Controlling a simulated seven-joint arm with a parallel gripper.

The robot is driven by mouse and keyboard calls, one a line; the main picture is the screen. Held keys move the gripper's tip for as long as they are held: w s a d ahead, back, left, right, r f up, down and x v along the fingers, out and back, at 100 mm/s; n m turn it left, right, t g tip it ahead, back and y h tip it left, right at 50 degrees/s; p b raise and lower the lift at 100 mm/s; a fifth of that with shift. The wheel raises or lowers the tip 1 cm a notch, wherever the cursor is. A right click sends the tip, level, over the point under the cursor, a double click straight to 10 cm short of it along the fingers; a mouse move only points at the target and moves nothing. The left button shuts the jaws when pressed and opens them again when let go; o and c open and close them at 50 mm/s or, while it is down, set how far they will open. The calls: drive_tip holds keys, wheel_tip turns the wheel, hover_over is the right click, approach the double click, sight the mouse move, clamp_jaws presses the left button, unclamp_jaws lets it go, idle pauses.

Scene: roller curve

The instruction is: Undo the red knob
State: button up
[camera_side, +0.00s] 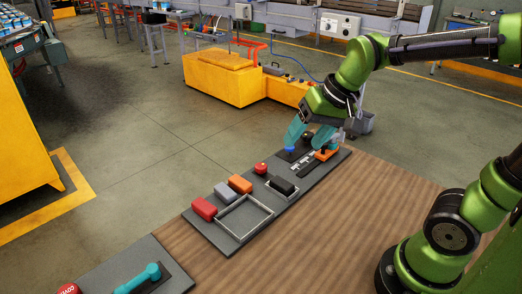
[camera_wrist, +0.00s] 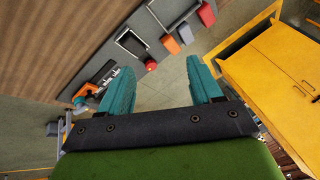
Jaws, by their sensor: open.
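A round red knob (camera_side: 261,168) stands on the grey board, left of my gripper in the side view. It also shows in the wrist view (camera_wrist: 151,64), just beyond the left fingertip. My gripper (camera_side: 305,142) has teal fingers, spread apart with nothing seen between them. It is over the far end of the board, near a blue knob (camera_side: 289,149) and an orange part (camera_side: 325,154). In the wrist view the open fingers (camera_wrist: 162,72) point past the board toward the floor. I cannot tell whether a fingertip touches the blue knob.
The grey board (camera_side: 207,232) lies on the brown table (camera_side: 345,215). A teal handle (camera_side: 138,278) is on a nearer board.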

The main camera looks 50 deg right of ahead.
drive_tip(key=w+d+f+m+g, duration=0.2)
drive_tip(key=w+d+m, duration=0.15)
drive_tip(key=w, duration=0.65)
drive_tip(key=m+g+h, duration=0.2)
drive_tip(key=m+g, duration=0.1)
drive_tip(key=m, duration=1)
hover_over(260, 166)
wheel_tip(260, 166, down, 2)
drive_tip(key=shift+n, duration=0.25)
wheel_tip(260, 166, down, 17)
drive_tip(key=shift+r, duration=0.15)
drive_tip(key=c, duration=1)
drive_tip(key=shift+c, duration=0.2)
